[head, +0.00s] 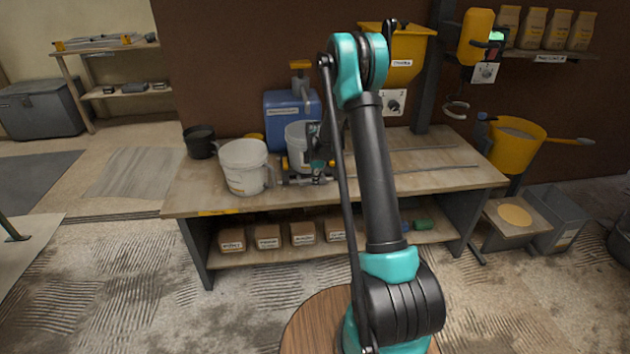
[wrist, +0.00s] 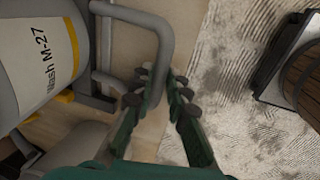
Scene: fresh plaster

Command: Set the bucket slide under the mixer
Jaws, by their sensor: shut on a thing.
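The bucket slide (head: 292,178) is a low grey carriage with yellow corner pieces at the left end of two rails on the bench. A pale grey bucket (head: 297,142) stands upright on it. In the wrist view the bucket (wrist: 48,45) has a label that reads Wash M-27, and the slide's grey tube handle (wrist: 167,45) sticks out beside it. My gripper (wrist: 160,84) is shut on this handle. In the head view my gripper (head: 318,166) is at the slide's right side, partly hiding it. The yellow mixer (head: 475,38) hangs on a dark post, its grey hook-shaped tool (head: 457,108) above the bench's right end.
The rails (head: 430,168) run clear along the bench (head: 400,185) to the right. A white bucket (head: 243,168) and black bucket (head: 200,142) stand left of the slide. A blue container (head: 285,112) stands behind it. A yellow tub (head: 515,145) is beyond the bench's right end.

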